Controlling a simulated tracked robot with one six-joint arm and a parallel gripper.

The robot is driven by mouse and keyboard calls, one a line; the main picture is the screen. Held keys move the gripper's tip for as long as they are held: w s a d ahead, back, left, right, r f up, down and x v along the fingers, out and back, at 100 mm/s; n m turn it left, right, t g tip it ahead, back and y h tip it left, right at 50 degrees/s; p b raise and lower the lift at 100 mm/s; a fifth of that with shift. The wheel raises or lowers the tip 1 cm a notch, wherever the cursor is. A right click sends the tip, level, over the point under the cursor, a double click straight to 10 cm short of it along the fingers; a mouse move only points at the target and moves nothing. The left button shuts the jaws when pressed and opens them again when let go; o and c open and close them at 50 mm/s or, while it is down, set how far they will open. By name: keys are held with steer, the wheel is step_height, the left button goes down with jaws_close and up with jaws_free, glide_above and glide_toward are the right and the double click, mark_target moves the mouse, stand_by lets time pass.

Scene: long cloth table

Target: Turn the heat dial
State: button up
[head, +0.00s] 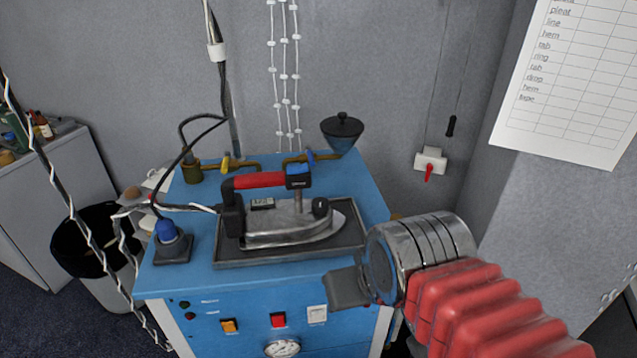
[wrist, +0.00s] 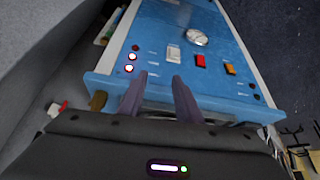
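A steam iron (head: 290,228) with a red and black handle rests on a dark tray on top of the blue station. A round white gauge (head: 282,348) is on the station's front panel and also shows in the wrist view (wrist: 197,38). My gripper (head: 347,288) is in front of the station's right front corner, below and right of the iron. In the wrist view my gripper (wrist: 160,84) has two dark fingers apart, with nothing between them.
The blue station (head: 180,282) has an orange switch (head: 229,325), a red switch (head: 278,320) and a white switch (head: 317,314). A black funnel (head: 342,132) and brass pipes stand at the back. Cables hang at left beside a bin (head: 85,240). A wall switch (head: 430,162) is at right.

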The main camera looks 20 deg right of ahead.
mark_target(322, 202)
steer(key=shift+w, duration=0.25)
steer(key=shift+o, duration=0.4)
steer(key=shift+o, duration=1.4)
steer(key=shift+w+r, duration=0.2)
steer(key=shift+r, duration=0.15)
steer(key=w+d+r+n+g+y, duration=0.2)
steer(key=w+r+n, duration=0.4)
steer(key=w+r, duration=0.2)
steer(key=w+d+r+n+g+y, duration=0.1)
steer(key=w+d+r+n+y, duration=0.1)
steer(key=w+r+n, duration=0.5)
step_height(322, 202, up, 2)
steer(key=shift+w+d+r+g, duration=0.15)
steer(key=shift+w+d+g, duration=0.25)
steer(key=shift+w+d, duration=0.4)
steer(key=x, duration=1.3)
steer(key=shift+a+f, duration=0.2)
steer(key=shift+f, duration=0.15)
